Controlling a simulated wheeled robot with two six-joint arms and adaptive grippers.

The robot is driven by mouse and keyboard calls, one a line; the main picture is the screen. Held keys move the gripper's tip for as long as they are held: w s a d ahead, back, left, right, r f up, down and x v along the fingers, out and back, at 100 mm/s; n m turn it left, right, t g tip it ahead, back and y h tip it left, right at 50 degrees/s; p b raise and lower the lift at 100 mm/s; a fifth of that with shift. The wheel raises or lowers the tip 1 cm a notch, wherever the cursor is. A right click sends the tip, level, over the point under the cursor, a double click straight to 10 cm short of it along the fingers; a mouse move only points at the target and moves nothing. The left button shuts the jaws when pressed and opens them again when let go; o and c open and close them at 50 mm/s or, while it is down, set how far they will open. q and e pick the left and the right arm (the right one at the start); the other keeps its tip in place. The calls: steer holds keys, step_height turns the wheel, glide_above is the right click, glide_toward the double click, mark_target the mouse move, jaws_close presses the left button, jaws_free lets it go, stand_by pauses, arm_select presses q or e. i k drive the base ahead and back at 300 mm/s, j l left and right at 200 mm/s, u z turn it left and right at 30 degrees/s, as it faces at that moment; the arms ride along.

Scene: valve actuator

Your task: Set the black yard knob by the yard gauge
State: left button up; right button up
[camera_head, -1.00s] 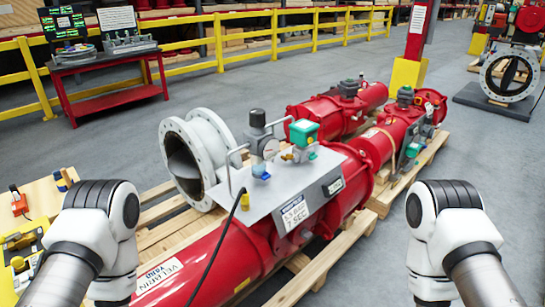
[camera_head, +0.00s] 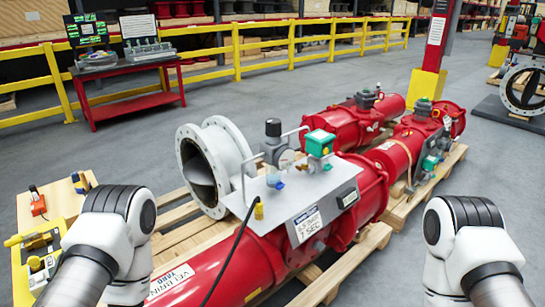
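The black yard knob (camera_head: 273,127) tops a grey regulator on the metal plate (camera_head: 245,205) of the near red actuator (camera_head: 200,265). A round gauge (camera_head: 287,159) sits just to the right of and below the knob, partly behind the regulator parts. The gauge's reading is too small to tell. My arms show at the lower left and lower right, both well apart from the knob. Both grippers are out of view below the picture edge.
A white flanged valve body (camera_head: 213,165) stands behind the plate on a wooden pallet (camera_head: 345,265). A green-topped box (camera_head: 320,143) is right of the gauge. A black cable (camera_head: 228,262) hangs in front. Yellow tools (camera_head: 38,245) lie at left.

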mark_target(274, 125)
steer(key=i+l+u, duration=0.1)
steer(key=i+l, duration=0.15)
steer(key=i+l+u, duration=0.1)
steer(key=i+l, duration=0.15)
steer(key=i+l+u, duration=0.1)
steer(key=i+l, duration=0.15)
steer(key=l, duration=0.2)
steer(key=i+l+u, duration=0.1)
steer(key=l, duration=0.25)
steer(key=i+l+u, duration=0.1)
steer(key=i+l, duration=0.4)
steer(key=l, duration=0.25)
steer(key=u, duration=0.05)
